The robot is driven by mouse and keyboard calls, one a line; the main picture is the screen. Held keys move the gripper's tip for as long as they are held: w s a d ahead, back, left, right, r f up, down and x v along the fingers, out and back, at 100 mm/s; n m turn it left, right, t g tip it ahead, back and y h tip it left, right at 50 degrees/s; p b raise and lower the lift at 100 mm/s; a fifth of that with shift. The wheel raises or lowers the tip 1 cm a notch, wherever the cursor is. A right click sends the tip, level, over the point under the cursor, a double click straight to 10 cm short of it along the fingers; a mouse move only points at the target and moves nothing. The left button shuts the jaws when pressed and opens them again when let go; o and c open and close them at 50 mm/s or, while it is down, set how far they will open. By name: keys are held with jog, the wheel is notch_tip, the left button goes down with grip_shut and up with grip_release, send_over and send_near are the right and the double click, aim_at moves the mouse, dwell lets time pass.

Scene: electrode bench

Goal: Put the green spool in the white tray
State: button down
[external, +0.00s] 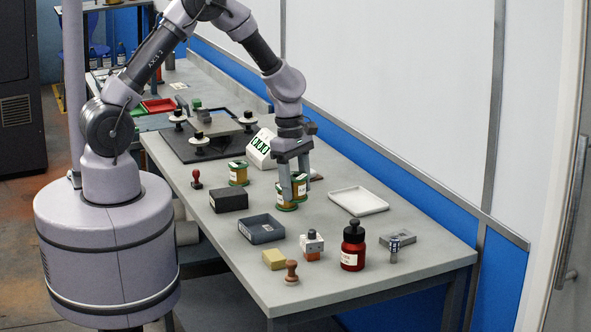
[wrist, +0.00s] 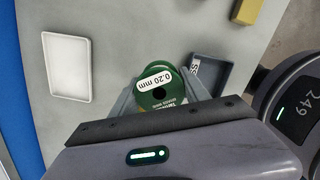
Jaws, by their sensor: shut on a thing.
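My gripper (external: 294,185) is shut on a green spool (external: 286,198) with gold winding and a white label. In the wrist view the fingers (wrist: 160,98) sit on either side of the green spool (wrist: 150,97), whose label reads 0.20 mm. One finger partly hides the spool in the external view, where a similar gold and green shape shows just behind it. I cannot tell whether the spool is clear of the bench. The empty white tray (external: 358,202) lies to the right of my gripper; it also shows at left in the wrist view (wrist: 69,68).
Another green-rimmed spool (external: 238,174) stands to the left. The bench between spool and tray looks clear.

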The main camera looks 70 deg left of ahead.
jog(key=shift+w+a+r+n, duration=0.1)
jog(key=shift+w+a+n, duration=0.3)
jog(key=shift+w, duration=0.25)
jog(key=shift+w+a+r+n, duration=0.1)
jog(key=shift+w+a+n, duration=0.25)
jog(key=shift+w, duration=0.25)
jog(key=b, duration=0.2)
send_near(356, 210)
jog(key=shift+s+d+f, duration=0.15)
jog(key=shift+s+f, duration=0.05)
jog(key=shift+s, duration=0.25)
jog(key=shift+w, duration=0.65)
jog(key=shift+s+f+b, duration=0.1)
jog(key=shift+f+b, duration=0.45)
jog(key=shift+f, duration=1.1)
jog(key=shift+f, duration=0.1)
jog(key=shift+f, duration=0.5)
jog(key=c, duration=0.6)
grip_release()
jog(key=shift+o, duration=0.2)
